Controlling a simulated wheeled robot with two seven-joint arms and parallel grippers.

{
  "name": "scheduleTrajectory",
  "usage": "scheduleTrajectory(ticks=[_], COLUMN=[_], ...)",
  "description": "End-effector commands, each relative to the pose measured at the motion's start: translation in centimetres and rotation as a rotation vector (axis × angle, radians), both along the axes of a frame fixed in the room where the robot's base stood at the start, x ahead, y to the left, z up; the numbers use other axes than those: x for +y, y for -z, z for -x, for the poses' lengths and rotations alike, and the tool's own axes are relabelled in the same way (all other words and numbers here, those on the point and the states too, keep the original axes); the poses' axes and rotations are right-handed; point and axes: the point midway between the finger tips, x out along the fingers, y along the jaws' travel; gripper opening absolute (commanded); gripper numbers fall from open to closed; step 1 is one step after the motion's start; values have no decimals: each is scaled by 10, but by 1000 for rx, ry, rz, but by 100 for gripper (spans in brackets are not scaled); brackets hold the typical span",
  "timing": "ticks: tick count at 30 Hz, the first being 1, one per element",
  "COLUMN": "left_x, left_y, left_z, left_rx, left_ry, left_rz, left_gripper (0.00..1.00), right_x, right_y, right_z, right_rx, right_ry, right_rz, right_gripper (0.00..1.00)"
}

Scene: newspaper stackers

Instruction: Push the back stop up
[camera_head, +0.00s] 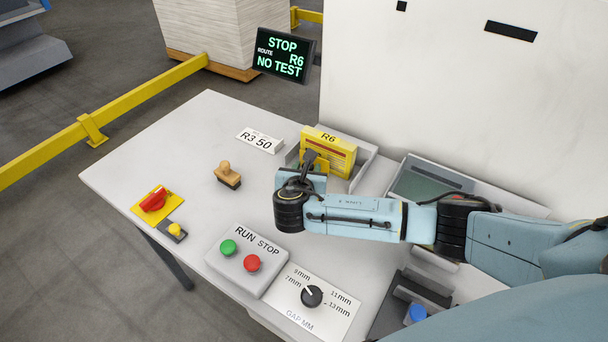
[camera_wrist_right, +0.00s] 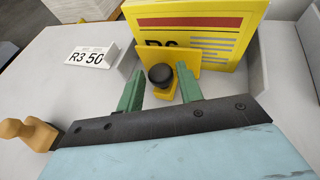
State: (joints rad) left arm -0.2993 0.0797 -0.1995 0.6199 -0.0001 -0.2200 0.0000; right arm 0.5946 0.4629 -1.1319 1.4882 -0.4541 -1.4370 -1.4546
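A yellow bracket (camera_wrist_right: 189,57) with a black knob (camera_wrist_right: 160,76) stands in front of a yellow pack marked R6 (camera_head: 329,150). The bracket looks like the back stop, though no label confirms it. My right gripper (camera_head: 312,168) is at the front of the pack. In the right wrist view its green fingers (camera_wrist_right: 160,72) are apart, one on each side of the knob. Whether either finger touches the knob is hard to tell. In the head view the gripper and wrist hide most of the bracket. My left gripper is not in view.
A white R3 50 sign (camera_head: 260,141) and a wooden stamp (camera_head: 228,175) stand to the left. A RUN/STOP box (camera_head: 247,259) and a gap dial (camera_head: 312,296) are at the front. A grey tray wall (camera_head: 367,160) flanks the pack. A screen (camera_head: 283,55) reads STOP, R6, NO TEST.

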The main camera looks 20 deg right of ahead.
Motion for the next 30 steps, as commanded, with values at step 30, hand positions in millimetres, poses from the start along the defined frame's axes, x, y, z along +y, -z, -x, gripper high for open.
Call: scheduleTrajectory(ticks=[30], left_x=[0], left_y=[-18], left_z=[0], left_rx=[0], left_ry=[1], left_rz=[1], left_gripper=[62], right_x=[67], right_y=[-50], right_z=[100], right_rx=[1], right_ry=[1], right_rz=[0], right_gripper=[36])
